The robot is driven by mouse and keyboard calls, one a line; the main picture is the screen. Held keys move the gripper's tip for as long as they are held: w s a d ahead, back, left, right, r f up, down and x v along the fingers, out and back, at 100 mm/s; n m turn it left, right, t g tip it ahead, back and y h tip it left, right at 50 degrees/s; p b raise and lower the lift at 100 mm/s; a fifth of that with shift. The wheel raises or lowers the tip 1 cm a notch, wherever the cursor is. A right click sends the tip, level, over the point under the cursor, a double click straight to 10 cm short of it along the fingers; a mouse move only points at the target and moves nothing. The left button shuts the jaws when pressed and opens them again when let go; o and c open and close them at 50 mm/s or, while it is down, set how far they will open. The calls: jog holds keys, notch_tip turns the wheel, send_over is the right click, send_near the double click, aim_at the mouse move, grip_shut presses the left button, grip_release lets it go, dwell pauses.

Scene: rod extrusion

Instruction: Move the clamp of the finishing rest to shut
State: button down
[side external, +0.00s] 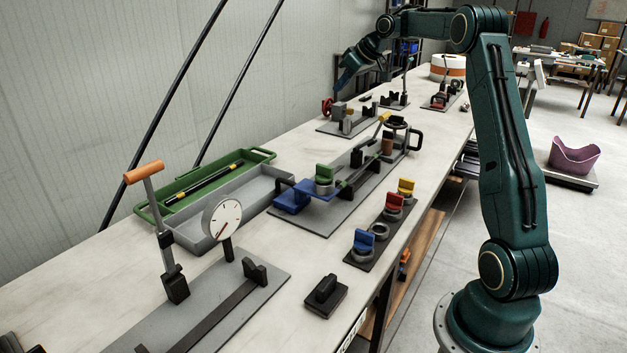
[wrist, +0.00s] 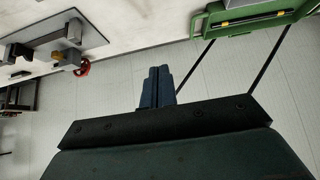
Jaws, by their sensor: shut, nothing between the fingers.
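The frames do not label the finishing rest. A black notched rest with an upright lever (side external: 406,78) stands behind the handwheel fixture. A front fixture has an upright orange-handled lever (side external: 145,172), a dial gauge and a notched block (side external: 255,271). I cannot tell which is the finishing rest, or its clamp position.
The handwheel fixture's red wheel (side external: 327,106) is near my gripper; the wheel also shows in the wrist view (wrist: 82,67). A green tray (side external: 257,155) holding a dark rod and a grey tray (side external: 183,237) lie along the wall side. A central fixture has a blue block (side external: 291,201).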

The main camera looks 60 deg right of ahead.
jog(key=v, duration=0.9)
jog(key=a+r, duration=0.3)
jog(key=a, duration=1.2)
jog(key=s+a+f, duration=0.1)
jog(key=s+a, duration=0.3)
jog(key=a, duration=0.3)
jog(key=s+a+f+g, duration=0.1)
jog(key=s+a, duration=0.3)
jog(key=a, duration=0.2)
jog(key=shift+s+a, duration=0.4)
